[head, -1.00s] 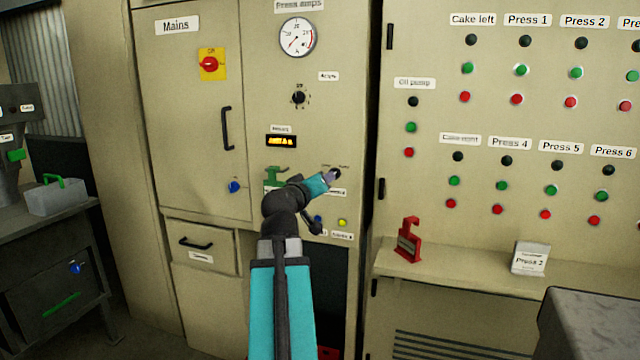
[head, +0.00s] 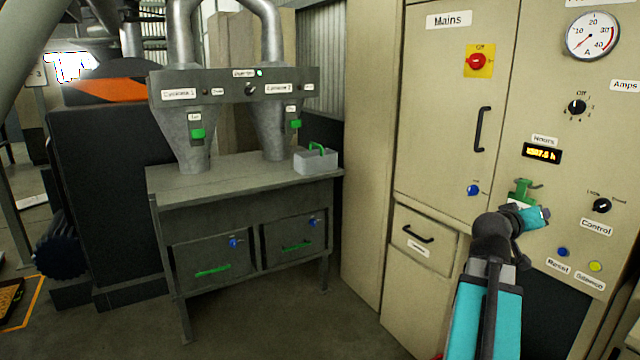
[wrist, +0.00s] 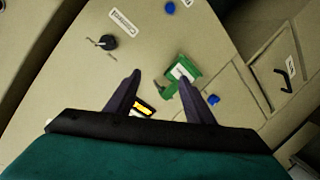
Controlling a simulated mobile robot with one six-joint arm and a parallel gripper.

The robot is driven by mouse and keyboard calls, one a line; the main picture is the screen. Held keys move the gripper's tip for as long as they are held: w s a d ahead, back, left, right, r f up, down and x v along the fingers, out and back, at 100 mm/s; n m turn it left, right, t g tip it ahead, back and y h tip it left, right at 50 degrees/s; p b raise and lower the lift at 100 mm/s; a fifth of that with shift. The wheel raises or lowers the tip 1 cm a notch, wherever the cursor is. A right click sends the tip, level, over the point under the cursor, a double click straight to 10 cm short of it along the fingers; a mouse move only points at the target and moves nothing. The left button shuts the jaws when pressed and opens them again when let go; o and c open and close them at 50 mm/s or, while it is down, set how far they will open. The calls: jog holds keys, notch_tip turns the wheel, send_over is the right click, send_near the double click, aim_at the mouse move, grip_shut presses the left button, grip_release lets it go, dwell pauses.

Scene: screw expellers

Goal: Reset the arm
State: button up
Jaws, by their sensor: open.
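My arm (head: 490,275) is bent in front of the panel in the head view, its teal wrist end in front of the panel just left of the black Control knob (head: 601,205). My gripper (wrist: 160,82) shows in the wrist view with its two dark fingers spread and nothing between them. The green hasp-like fitting (head: 522,188) is partly behind the wrist in the head view. It also shows near the right fingertip in the wrist view (wrist: 184,70). The Control knob stands clear of the fingers in the wrist view (wrist: 106,42).
A blue Reset button (head: 562,251) and a yellow Silence button (head: 595,266) sit low on the panel. The Mains cabinet (head: 440,110) has a red switch and a handle. A grey bench (head: 200,180) with a small box (head: 316,162) stands left. Open floor lies before it.

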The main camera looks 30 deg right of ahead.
jog(key=w+a+f+n+t+y+p, duration=0.1)
jog(key=w+a+f+n+y, duration=0.1)
jog(key=w+a+f, duration=0.6)
jog(key=w+a+f+n+t+y+p, duration=0.15)
jog(key=w+a+f, duration=0.35)
jog(key=w+f, duration=0.6)
jog(key=w+a+f+n+g+y+p, duration=0.1)
jog(key=w+a+f+n+y, duration=0.15)
jog(key=a+f, duration=0.85)
jog(key=w+a+f+n+y+p, duration=0.1)
jog(key=a+f+y+p, duration=0.15)
jog(key=a+f, duration=0.85)
jog(key=s+a+f+n+g+y+p, duration=0.1)
jog(key=s+a+f+g+y, duration=0.1)
jog(key=s+a+f, duration=0.5)
jog(key=s+a+f+n+g+y, duration=0.15)
jog(key=s+a+f, duration=0.25)
jog(key=a+f, duration=0.6)
jog(key=s+a+f+g+y, duration=0.1)
jog(key=s+a+f+g, duration=0.1)
jog(key=s+a, duration=0.2)
jog(key=s+a+f+g+y, duration=0.1)
jog(key=s+a+f+g, duration=0.1)
jog(key=s, duration=0.8)
jog(key=s+a+f+g+y+p, duration=0.1)
jog(key=s+a+f+g, duration=0.1)
jog(key=s+a, duration=0.4)
jog(key=shift+s+a+f+m, duration=0.25)
jog(key=shift+s+f+m, duration=0.1)
jog(key=shift+s+f, duration=0.45)
